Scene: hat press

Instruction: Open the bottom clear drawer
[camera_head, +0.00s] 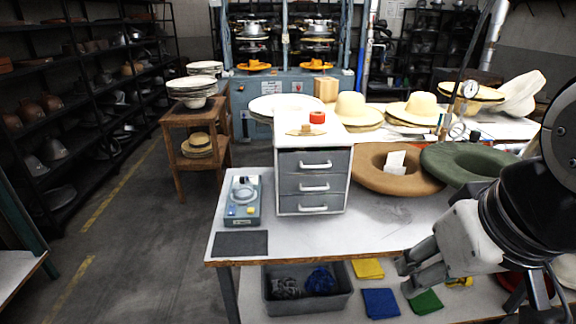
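The drawer fronts look smoky grey rather than fully clear. The bottom drawer (295,203) is shut, and its handle (313,209) faces me just above the tabletop.
A grey-blue device (243,200) and a dark mat (240,243) lie left of the cabinet. A brown hat (370,180) and a green hat (455,165) lie to its right. A grey bin (335,300) and folded cloths are below. The tabletop before the drawers is clear.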

